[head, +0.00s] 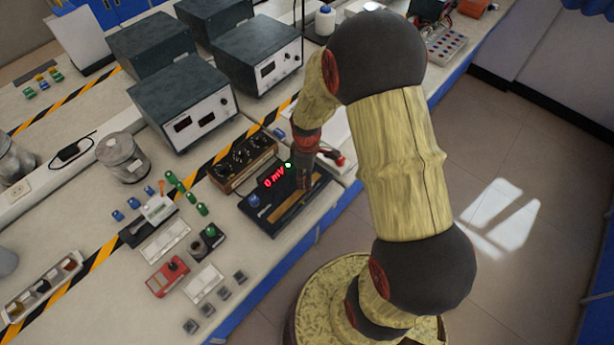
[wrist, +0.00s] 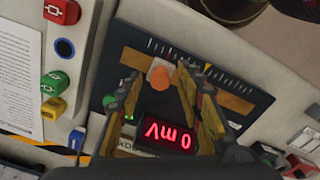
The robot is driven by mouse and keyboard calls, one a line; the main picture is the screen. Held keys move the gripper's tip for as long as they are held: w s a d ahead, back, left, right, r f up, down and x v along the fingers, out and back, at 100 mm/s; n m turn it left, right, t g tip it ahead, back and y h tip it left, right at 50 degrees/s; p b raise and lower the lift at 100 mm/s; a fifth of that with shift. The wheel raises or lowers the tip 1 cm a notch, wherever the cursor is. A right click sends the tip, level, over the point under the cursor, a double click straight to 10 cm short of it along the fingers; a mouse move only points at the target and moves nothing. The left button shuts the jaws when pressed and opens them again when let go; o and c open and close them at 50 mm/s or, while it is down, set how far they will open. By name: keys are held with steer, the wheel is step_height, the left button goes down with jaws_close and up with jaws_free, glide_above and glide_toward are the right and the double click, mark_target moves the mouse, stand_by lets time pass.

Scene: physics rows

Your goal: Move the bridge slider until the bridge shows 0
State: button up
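The bridge (head: 290,203) is a dark box on the bench. Its red display (head: 274,177) reads 0 mV, and the same display (wrist: 166,138) appears upside down in the wrist view. A small green light (head: 288,165) glows beside it. The slider's round orange knob (wrist: 160,77) sits on a tan strip with scale marks. My gripper (wrist: 158,84) is over the strip, one finger on each side of the knob, with visible gaps, so it looks open around it. In the head view my gripper (head: 304,178) is above the bridge's right part and hides the knob.
A brown box with dials (head: 243,163) stands directly behind the bridge. Grey instruments (head: 185,105) stand farther back. A red device (head: 168,276), a black dial box (head: 208,243) and green terminals (head: 186,192) lie to the left. A white sheet (wrist: 18,85) lies nearby.

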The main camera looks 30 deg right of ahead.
step_height(320, 180, up, 12)
stand_by(0.7)
stand_by(0.5)
